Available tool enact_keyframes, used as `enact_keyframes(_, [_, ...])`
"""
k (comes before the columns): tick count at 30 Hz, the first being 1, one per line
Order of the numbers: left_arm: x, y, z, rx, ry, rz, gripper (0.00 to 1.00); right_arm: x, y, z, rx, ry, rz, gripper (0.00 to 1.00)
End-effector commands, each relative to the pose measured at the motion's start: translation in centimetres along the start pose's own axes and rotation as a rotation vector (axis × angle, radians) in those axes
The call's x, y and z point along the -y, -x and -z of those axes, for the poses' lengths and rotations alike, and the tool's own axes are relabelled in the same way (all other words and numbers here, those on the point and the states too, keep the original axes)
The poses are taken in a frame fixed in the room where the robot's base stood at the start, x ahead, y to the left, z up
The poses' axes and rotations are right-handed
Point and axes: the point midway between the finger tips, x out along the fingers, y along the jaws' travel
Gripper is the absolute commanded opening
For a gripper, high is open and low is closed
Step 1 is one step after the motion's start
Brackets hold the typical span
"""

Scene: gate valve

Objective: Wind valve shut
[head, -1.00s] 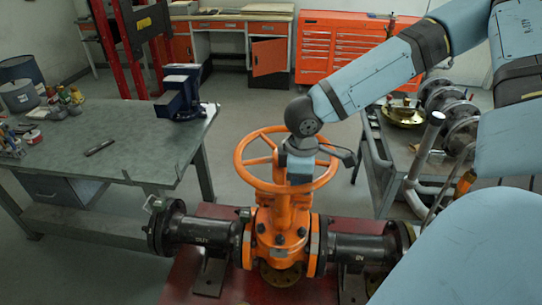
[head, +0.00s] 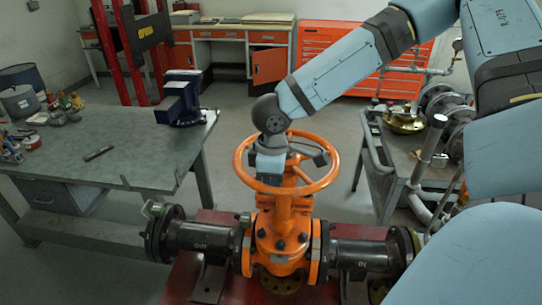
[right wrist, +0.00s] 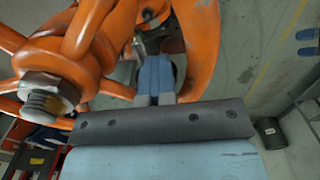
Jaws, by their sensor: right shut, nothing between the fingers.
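The orange gate valve (head: 283,240) stands upright with its round handwheel (head: 290,190) lying flat on top. My right gripper (head: 270,165) is over the left part of the wheel, pointing down inside the rim. In the right wrist view its blue fingers (right wrist: 155,78) are together with nothing between them. They reach into the opening between the spokes and the curved rim (right wrist: 204,45). Whether they touch a spoke is unclear. The stem end and nut (right wrist: 45,95) show at left in that view. My left gripper is not seen.
Dark flanged pipes join the valve at left (head: 200,235) and right (head: 362,254) above a red base (head: 185,285). A workbench (head: 150,160) with a blue vise (head: 182,100) stands left. A cart (head: 383,185) with metal fittings stands right. Grey floor lies between.

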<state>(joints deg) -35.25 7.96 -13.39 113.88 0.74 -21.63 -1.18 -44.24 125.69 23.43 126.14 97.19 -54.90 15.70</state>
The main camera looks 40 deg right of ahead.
Motion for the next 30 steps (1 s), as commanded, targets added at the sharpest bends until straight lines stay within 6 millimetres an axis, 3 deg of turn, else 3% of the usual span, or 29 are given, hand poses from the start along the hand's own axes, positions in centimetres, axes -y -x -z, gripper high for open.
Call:
enact_keyframes(18, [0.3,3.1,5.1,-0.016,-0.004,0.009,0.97,-0.1,6.2,0.0,-0.001,-0.002,-0.003,0.00])
enact_keyframes(22, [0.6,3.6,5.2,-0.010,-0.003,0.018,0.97,-0.1,7.1,-0.1,0.000,-0.002,-0.003,0.00])
enact_keyframes(30, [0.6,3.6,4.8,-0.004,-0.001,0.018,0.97,-0.1,6.9,-0.1,0.000,-0.002,-0.003,0.00])
